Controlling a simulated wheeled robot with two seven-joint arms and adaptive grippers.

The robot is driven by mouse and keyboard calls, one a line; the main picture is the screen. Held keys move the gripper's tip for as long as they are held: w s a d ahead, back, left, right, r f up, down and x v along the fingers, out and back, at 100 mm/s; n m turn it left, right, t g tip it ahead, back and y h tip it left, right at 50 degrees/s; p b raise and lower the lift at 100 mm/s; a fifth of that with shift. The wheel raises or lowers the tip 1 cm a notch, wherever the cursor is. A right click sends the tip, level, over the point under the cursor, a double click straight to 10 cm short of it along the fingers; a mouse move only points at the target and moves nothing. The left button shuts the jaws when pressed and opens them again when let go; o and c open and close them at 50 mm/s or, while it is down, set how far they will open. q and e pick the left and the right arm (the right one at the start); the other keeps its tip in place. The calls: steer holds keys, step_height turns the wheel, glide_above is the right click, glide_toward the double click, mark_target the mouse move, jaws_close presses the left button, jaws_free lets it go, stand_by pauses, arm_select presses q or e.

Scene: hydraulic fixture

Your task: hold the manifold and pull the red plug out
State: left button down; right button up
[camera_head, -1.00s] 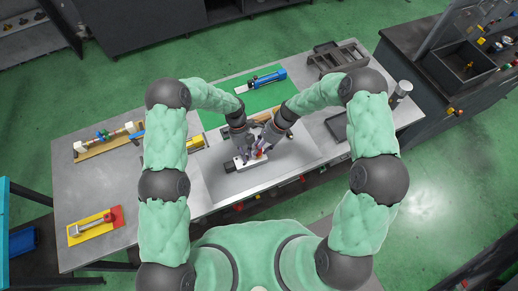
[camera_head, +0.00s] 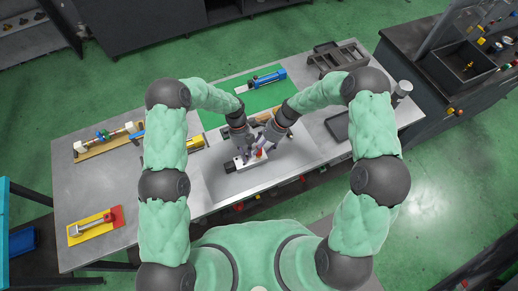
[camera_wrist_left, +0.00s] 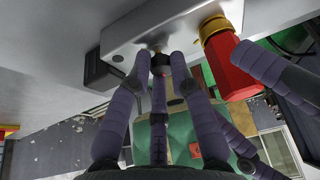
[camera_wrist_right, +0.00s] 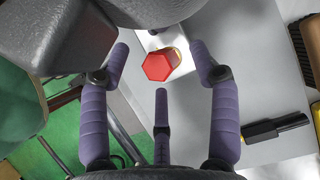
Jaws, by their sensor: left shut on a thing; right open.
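The manifold (camera_head: 246,162) is a pale block on the bench in front of me; its side fills the top of the left wrist view (camera_wrist_left: 185,22). The red plug (camera_head: 259,153) sits in it, with a yellow collar at its base in the left wrist view (camera_wrist_left: 232,66). My left gripper (camera_head: 244,151) is shut at the manifold, its fingers around a small dark-and-brass fitting (camera_wrist_left: 158,62) beside the plug. My right gripper (camera_head: 267,143) is open. In the right wrist view its fingers stand apart around the plug's hexagonal head (camera_wrist_right: 161,65), with visible gaps.
A blue cylinder (camera_head: 267,78) lies on a green mat behind the grippers. A dark rack (camera_head: 337,58) and a shallow tray (camera_head: 338,126) are to the right. A yellow board (camera_head: 80,236) with a red-ended part lies front left.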

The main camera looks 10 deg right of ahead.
steer(key=v, duration=1)
steer(key=shift+o, duration=0.4)
steer(key=shift+w+d+r, duration=0.1)
steer(key=shift+d+r, duration=0.2)
steer(key=shift+r, duration=0.05)
steer(key=w+d+f+g+y, duration=0.1)
steer(key=d+f+g+y, duration=0.1)
steer(key=d+f+y, duration=0.45)
steer(key=shift+y, duration=0.25)
steer(key=x, duration=1.2)
steer(key=shift+a+f, duration=0.2)
